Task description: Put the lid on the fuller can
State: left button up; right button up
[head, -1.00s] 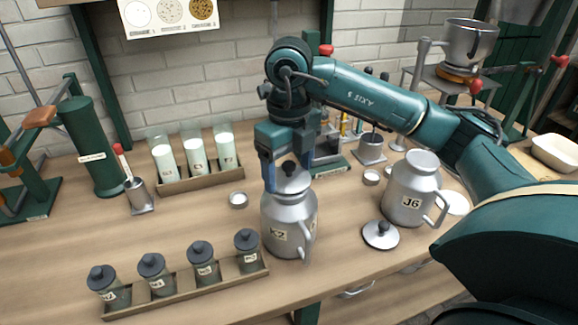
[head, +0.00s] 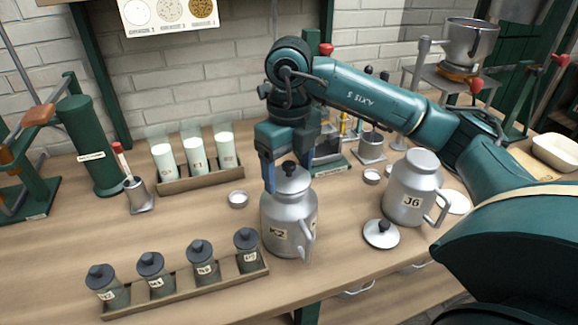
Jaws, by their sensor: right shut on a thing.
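The metal can marked K2 (head: 285,228) stands upright at the front middle of the bench. A grey lid (head: 292,182) with a black knob is at its mouth, between the fingers of my right gripper (head: 288,172). The gripper points down and is shut on this lid. I cannot tell whether the lid is fully seated. The can marked J6 (head: 408,192) stands upright to the right, with no knobbed lid on it. A second lid (head: 380,234) with a black knob lies on the bench in front of J6. The fill inside both cans is hidden. My left gripper is not in view.
A rack of several dark-capped jars (head: 180,292) is at front left. A rack of three white-filled tubes (head: 200,180) stands behind. A small round dish (head: 238,199) lies left of K2. A spindle stand (head: 370,150) is behind. The bench's middle left is mostly clear.

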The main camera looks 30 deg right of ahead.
dwell(0.3)
jog(key=o, duration=1)
jog(key=shift+o, duration=0.3)
jog(key=shift+r, duration=0.15)
jog(key=shift+r+p, duration=2.55)
jog(key=shift+r, duration=0.85)
